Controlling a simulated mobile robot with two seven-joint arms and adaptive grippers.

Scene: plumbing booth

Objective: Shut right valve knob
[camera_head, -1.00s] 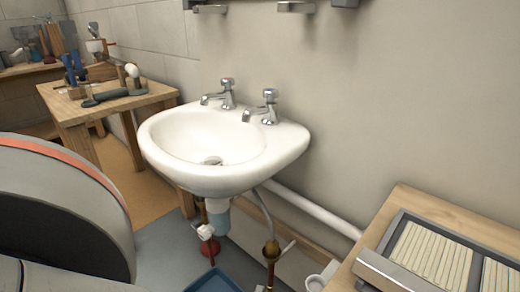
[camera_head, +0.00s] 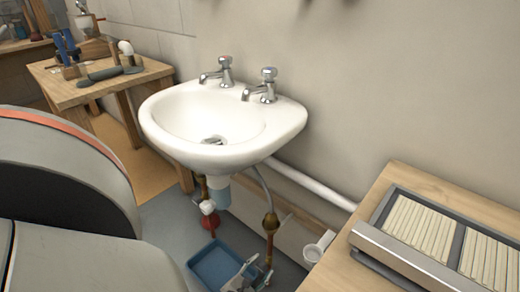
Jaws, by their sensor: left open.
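Under the white sink (camera_head: 205,125) are two valves on pipes. The right valve (camera_head: 270,225) is brass, with a thin light lever pointing up and to the right. The left valve has a white knob (camera_head: 208,207) above a red part. The sink also carries a left tap (camera_head: 224,68) and a right tap (camera_head: 267,82). My left gripper (camera_head: 257,270) shows at the bottom edge, open, below the right valve and apart from its handle. Its lower part is cut off by the frame. My right gripper is not in view.
A blue tray (camera_head: 212,262) lies on the floor under the sink. A wooden bench (camera_head: 340,268) with a slatted grey case stands at the right. A white pipe (camera_head: 310,185) runs along the wall. A wooden table (camera_head: 75,92) with tools stands at the left.

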